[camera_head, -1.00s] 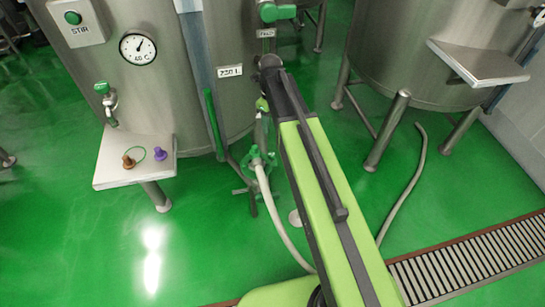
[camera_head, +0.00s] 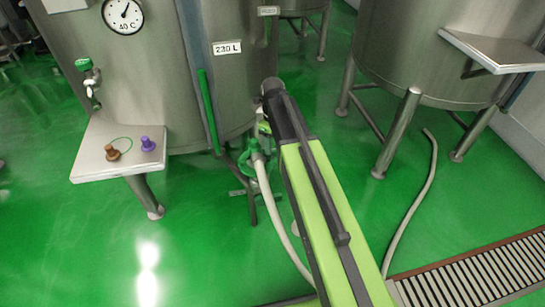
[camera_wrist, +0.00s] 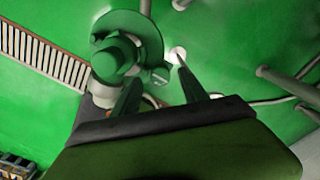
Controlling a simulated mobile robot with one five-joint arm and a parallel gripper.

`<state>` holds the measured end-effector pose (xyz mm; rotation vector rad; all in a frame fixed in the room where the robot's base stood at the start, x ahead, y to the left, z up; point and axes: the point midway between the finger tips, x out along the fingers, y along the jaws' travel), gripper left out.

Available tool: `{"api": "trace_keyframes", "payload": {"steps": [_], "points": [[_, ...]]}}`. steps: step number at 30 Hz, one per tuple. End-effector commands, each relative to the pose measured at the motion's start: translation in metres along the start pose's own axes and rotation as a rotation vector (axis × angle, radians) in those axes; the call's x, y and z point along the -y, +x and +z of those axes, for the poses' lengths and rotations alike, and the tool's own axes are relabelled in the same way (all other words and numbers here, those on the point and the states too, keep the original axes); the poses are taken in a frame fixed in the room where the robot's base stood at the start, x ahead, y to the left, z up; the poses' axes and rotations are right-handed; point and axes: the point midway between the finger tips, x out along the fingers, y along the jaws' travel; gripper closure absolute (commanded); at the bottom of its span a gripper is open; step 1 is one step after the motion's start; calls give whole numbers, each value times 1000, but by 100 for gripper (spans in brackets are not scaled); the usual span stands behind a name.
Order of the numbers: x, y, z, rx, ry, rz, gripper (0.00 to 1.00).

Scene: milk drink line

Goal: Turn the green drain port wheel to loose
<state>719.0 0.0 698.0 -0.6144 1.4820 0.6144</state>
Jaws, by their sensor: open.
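A green round fitting (camera_head: 250,158) with a pale hose sits low under the front of the left steel tank. In the wrist view a large green round part with a stubby cap (camera_wrist: 118,57) is close, at upper left; I take it for the drain port wheel, but cannot be sure. My gripper (camera_wrist: 158,72) is open, with its two dark green fingers apart and no held object visible between them. A small green lug shows near the fingertips; contact cannot be told. In the head view my arm hides the gripper.
The left tank (camera_head: 160,75) carries a gauge (camera_head: 123,14) and a shelf (camera_head: 88,165) with a brown plug (camera_head: 112,153) and a purple plug (camera_head: 148,144). A second tank (camera_head: 420,55) stands right. A floor grate (camera_head: 470,277) lies front right. The green floor at left is clear.

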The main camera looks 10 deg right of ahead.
Motion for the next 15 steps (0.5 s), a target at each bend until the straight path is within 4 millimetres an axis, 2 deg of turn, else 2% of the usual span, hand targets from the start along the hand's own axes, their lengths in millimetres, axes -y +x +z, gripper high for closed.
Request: {"api": "trace_keyframes", "payload": {"steps": [1, 3, 12, 15], "points": [[0, 16, 0, 0, 0, 0, 48], [0, 20, 0, 0, 0, 0, 48], [0, 19, 0, 0, 1, 0, 48], [0, 19, 0, 0, 1, 0, 61]]}}
